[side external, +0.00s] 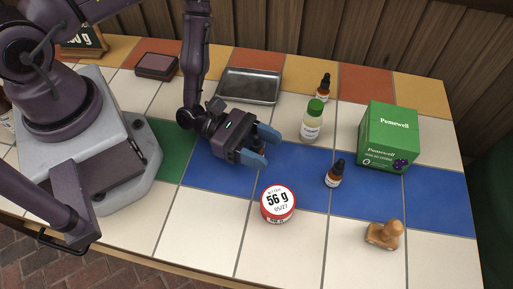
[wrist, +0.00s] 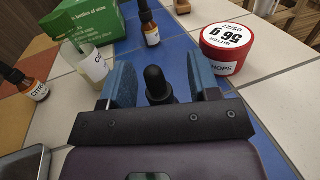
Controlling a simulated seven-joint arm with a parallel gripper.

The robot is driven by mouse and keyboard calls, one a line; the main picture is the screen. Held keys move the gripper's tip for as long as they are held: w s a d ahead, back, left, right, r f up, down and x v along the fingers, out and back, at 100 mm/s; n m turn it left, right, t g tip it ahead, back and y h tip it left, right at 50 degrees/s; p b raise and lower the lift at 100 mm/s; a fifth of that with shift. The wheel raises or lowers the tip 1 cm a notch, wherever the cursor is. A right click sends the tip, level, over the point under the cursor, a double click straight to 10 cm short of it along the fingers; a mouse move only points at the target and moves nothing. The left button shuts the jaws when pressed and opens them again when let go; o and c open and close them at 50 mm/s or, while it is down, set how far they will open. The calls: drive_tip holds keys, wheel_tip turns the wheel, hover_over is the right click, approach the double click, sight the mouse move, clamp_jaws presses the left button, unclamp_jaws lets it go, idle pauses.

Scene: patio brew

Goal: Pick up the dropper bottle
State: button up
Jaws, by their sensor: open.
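My gripper (side external: 266,143) is open, low over the tiled table, with its blue fingers spread. In the wrist view, a dropper bottle (wrist: 158,84) with a black bulb top stands between the fingers (wrist: 161,80), with gaps visible on both sides. Its lower part is hidden by my gripper, and in the side view it is mostly covered by the fingers. A second amber dropper bottle (side external: 334,175) stands upright on the blue tiles to the right, also in the wrist view (wrist: 150,27). A third dropper bottle (side external: 323,88) stands at the back, also in the wrist view (wrist: 24,82).
A red-and-white round tin (side external: 278,205) sits in front of my gripper. A green-capped bottle (side external: 312,122) and a green box (side external: 390,137) stand to the right. A metal tray (side external: 248,86) lies behind. A wooden stamp (side external: 383,235) is at front right.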

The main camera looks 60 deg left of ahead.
drive_tip(key=shift+w+d, duration=0.1)
drive_tip(key=shift+d, duration=0.05)
drive_tip(key=c, duration=1)
